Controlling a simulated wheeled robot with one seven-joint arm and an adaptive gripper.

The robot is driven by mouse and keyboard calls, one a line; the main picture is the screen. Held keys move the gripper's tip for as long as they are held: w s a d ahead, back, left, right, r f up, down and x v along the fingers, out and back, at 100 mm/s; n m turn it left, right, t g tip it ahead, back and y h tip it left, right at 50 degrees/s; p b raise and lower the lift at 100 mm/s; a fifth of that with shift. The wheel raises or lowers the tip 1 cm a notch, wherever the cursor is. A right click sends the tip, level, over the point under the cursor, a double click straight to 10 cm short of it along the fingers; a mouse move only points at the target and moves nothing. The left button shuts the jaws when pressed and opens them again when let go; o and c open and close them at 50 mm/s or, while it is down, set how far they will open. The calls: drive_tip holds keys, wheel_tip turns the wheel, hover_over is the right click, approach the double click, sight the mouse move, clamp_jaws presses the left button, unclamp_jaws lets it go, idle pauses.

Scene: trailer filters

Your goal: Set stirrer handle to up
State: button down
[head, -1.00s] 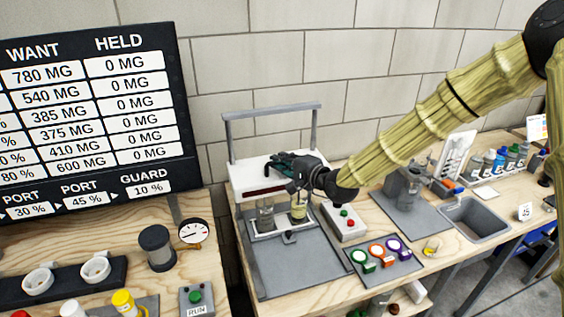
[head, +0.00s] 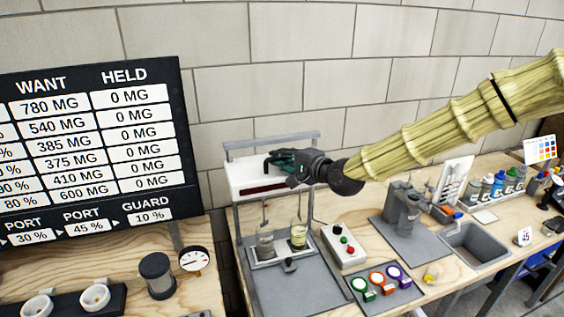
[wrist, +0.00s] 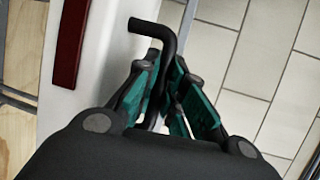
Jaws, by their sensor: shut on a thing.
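The stirrer has a white head (head: 242,181) with a dark red strip on its front, raised on a grey frame close below the top bar (head: 272,140). Thin rods hang from the head toward two beakers, one grey (head: 265,244) and one with yellow contents (head: 299,235). The black bent stirrer handle (wrist: 151,29) juts from beside the white head in the wrist view. My gripper (head: 276,164) is at the head's right front, its teal fingers (wrist: 164,72) shut on the handle. The gripped part of the handle is partly hidden.
A dark display board (head: 90,150) stands at left, a sink (head: 475,240) at right. The wall is close behind.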

drive_tip(key=shift+w+r, duration=0.15)
drive_tip(key=shift+r, duration=0.25)
drive_tip(key=c, duration=1.5)
unclamp_jaws()
drive_tip(key=shift+f, duration=0.15)
drive_tip(key=v, duration=1.2)
